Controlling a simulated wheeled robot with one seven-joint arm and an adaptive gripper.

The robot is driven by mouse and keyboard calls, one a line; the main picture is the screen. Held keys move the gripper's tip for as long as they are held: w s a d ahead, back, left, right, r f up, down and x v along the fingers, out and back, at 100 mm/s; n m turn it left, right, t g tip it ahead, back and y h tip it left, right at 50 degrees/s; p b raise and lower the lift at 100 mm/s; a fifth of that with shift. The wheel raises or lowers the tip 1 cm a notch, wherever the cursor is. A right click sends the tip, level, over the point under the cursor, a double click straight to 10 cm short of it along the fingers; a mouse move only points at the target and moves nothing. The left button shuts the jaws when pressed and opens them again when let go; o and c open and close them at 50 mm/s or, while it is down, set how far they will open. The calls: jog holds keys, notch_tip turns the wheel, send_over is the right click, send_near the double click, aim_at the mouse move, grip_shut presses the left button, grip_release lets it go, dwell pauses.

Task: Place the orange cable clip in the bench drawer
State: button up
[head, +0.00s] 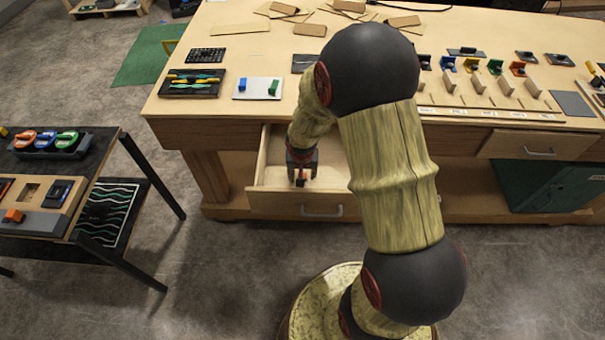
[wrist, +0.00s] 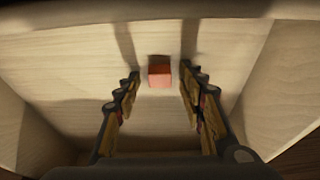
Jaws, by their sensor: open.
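The bench drawer (head: 270,160) is pulled out from the left part of the bench, with its pale wooden floor showing. My gripper (head: 302,178) is inside the drawer's left part, pointing down. In the wrist view my gripper (wrist: 160,82) is open, with a gap on each side of the orange cable clip (wrist: 160,75). The clip appears as a small orange block inside the drawer, just beyond the fingertips. In the head view a bit of the clip (head: 301,181) shows between the fingers. I cannot tell exactly whether it lies flat on the drawer floor (wrist: 70,60).
The drawer's front wall with its handle (head: 322,211) stands close to my gripper. A white tray (head: 257,88) with blue and green clips is on the bench above. A side cart (head: 85,165) at the left carries coloured parts. A second drawer (head: 540,145) at right is shut.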

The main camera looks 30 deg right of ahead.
jog(key=s+a+r+n+t+p, duration=0.1)
jog(key=s+a+r+p, duration=0.1)
jog(key=r, duration=0.8)
jog(key=s+a+r+p, duration=0.1)
jog(key=s+a+r, duration=0.15)
jog(key=r, duration=0.85)
jog(key=s+a+r+n+t, duration=0.1)
jog(key=s+a+r+n, duration=0.2)
jog(key=s+a+r, duration=0.2)
jog(key=s+a+r+n+t+y, duration=0.1)
jog(key=s+a+r, duration=0.3)
jog(key=s+r, duration=0.6)
jog(key=shift+s+a+r+n+y, duration=0.25)
jog(key=shift+a+r+n+y, duration=0.1)
jog(key=shift+n, duration=0.55)
jog(key=shift+d, duration=0.15)
